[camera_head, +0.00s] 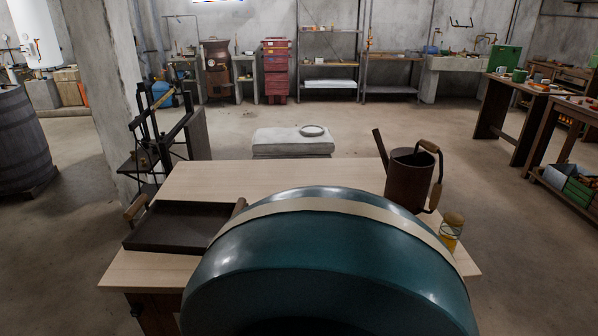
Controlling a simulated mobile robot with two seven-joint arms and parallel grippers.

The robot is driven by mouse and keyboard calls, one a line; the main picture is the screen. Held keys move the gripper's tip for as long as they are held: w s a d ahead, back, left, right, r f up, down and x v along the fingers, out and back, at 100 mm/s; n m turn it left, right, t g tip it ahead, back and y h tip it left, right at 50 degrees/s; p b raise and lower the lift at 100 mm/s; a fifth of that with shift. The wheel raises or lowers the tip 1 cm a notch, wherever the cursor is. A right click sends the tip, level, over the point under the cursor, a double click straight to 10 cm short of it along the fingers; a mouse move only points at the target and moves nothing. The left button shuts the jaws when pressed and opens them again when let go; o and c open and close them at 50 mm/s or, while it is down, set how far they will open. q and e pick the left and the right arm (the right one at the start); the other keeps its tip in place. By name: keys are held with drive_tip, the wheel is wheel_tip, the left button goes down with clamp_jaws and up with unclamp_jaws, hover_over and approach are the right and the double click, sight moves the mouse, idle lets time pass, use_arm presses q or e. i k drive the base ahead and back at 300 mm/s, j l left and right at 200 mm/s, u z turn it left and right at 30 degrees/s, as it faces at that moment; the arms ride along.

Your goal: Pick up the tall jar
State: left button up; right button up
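A glass jar (451,231) with a brownish top and something yellow in it stands upright at the table's right edge, partly hidden behind a large teal rounded body. It is the only jar I can make out clearly. The teal rounded body (320,250) with a beige band fills the lower middle, very close to the camera. I cannot tell what it is, and it hides much of the table's near part. Neither of my grippers shows in this view.
A wooden table (230,180) holds a dark tray (175,228) with wooden handles at left and a brown watering can (408,178) at right. Bare tabletop lies at the back left. A dark stand (160,140) is beyond it. Shelves line the far wall.

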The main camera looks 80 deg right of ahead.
sight(450, 237)
drive_tip(key=z, duration=3.65)
